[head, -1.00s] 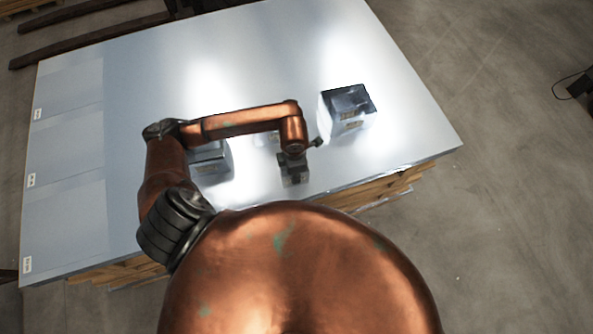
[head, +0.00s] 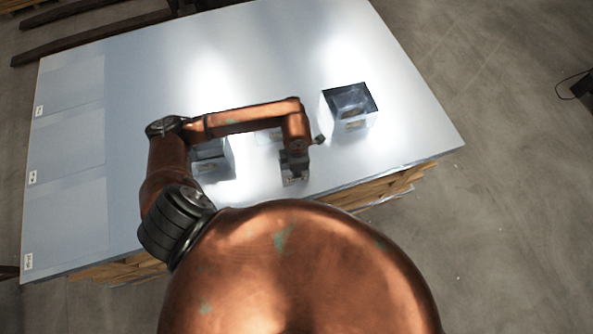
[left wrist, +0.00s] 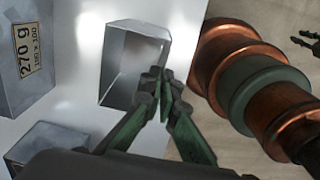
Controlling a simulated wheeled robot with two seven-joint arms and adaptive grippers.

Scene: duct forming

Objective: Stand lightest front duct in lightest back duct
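My left gripper (head: 294,166) reaches down near the table's front edge at a small grey open-topped duct (head: 294,181). In the left wrist view its fingertips (left wrist: 161,80) almost meet at the wall of an open square duct (left wrist: 118,52) and look shut on that wall. A duct with a "270 g, 100 x 100" label (left wrist: 28,62) stands beside it. A larger open duct (head: 349,106) stands at the right of the table. Another duct (head: 211,160) is partly hidden behind my left arm. My right gripper (left wrist: 308,42) shows small at the wrist view's edge, its fingers apart.
The ducts stand on a shiny sheet-metal table (head: 150,90) on wooden pallets. A pale patch (head: 268,136) behind my forearm is mostly hidden. Dark beams (head: 90,25) lie beyond the far edge.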

